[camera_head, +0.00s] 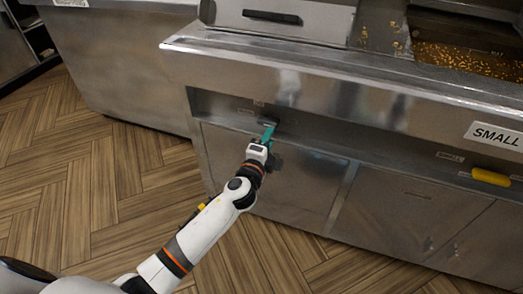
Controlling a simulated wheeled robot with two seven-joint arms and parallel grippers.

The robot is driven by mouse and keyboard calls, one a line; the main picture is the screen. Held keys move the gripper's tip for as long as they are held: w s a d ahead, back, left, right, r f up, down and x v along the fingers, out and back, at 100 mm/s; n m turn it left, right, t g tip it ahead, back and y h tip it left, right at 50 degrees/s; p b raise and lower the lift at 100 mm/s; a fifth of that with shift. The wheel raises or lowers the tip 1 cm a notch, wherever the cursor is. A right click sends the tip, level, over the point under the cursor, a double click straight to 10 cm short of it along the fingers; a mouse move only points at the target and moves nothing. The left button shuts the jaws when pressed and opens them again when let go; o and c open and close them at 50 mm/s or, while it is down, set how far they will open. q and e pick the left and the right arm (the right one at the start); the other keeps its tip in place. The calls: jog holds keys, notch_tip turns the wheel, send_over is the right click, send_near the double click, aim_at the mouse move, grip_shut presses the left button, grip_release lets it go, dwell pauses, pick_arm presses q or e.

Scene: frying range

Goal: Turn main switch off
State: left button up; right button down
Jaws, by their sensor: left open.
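My left gripper (268,132) has teal fingers and is at the recessed panel under the fryer's front ledge. Its jaws are open, and its fingertips are at or very near a small dark switch-like part (267,122) on that panel. I take this part to be the main switch; the fingers partly cover it, so its position and any contact cannot be told. My right gripper is not in view.
The steel fryer's front ledge (330,83) overhangs the panel just above my left gripper. Cabinet doors (398,205) are below. The wooden floor (90,180) is clear at left.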

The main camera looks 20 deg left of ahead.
pick_arm(q)
jog(key=s, duration=0.6)
jog(key=shift+s+a, duration=0.15)
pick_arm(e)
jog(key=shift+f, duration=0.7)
